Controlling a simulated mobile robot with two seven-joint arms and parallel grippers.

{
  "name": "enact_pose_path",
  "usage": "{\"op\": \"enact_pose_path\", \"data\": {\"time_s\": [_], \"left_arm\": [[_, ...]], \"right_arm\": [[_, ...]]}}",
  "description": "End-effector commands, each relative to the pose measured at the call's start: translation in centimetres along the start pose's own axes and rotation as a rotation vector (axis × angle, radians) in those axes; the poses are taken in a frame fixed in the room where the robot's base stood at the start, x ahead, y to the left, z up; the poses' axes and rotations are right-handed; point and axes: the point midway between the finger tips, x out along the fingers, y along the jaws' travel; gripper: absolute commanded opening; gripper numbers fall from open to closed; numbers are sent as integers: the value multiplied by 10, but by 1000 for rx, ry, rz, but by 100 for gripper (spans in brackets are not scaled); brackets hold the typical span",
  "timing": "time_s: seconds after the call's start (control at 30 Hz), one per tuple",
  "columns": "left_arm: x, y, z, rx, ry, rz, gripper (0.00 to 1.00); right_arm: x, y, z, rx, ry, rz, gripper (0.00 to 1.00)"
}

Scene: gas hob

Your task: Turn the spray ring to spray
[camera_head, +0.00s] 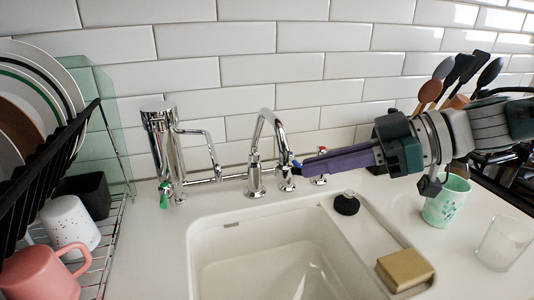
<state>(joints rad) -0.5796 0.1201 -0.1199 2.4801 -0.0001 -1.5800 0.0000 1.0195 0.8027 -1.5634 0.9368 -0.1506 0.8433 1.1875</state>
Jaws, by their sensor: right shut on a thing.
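A chrome tap (262,125) with a curved spout stands behind the sink. Its spout end comes down towards the tips of my right gripper (298,166). That gripper reaches in from the right, its purple-grey fingers lying nearly level and closed together at the spout end. It appears shut on the spray ring, which the fingertips mostly hide. I cannot see which setting the ring is at. My left gripper is not in view.
A mint mug (447,202) and a glass (504,243) stand at right. A dish rack (100,245) with plates and mugs stands at left.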

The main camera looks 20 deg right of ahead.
Motion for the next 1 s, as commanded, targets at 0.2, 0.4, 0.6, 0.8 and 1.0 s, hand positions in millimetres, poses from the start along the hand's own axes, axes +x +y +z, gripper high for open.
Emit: {"op": "enact_pose_path", "data": {"time_s": [0.2,0.4,0.6,0.8,1.0], "left_arm": [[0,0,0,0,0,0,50],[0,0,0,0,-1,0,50],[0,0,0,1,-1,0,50],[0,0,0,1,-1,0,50],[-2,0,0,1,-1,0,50]], "right_arm": [[0,0,0,-3,0,0,0],[0,1,-1,-3,0,0,15],[0,0,0,-3,1,0,37],[0,0,0,-2,0,-1,38],[-15,1,-1,-2,0,2,38]]}}
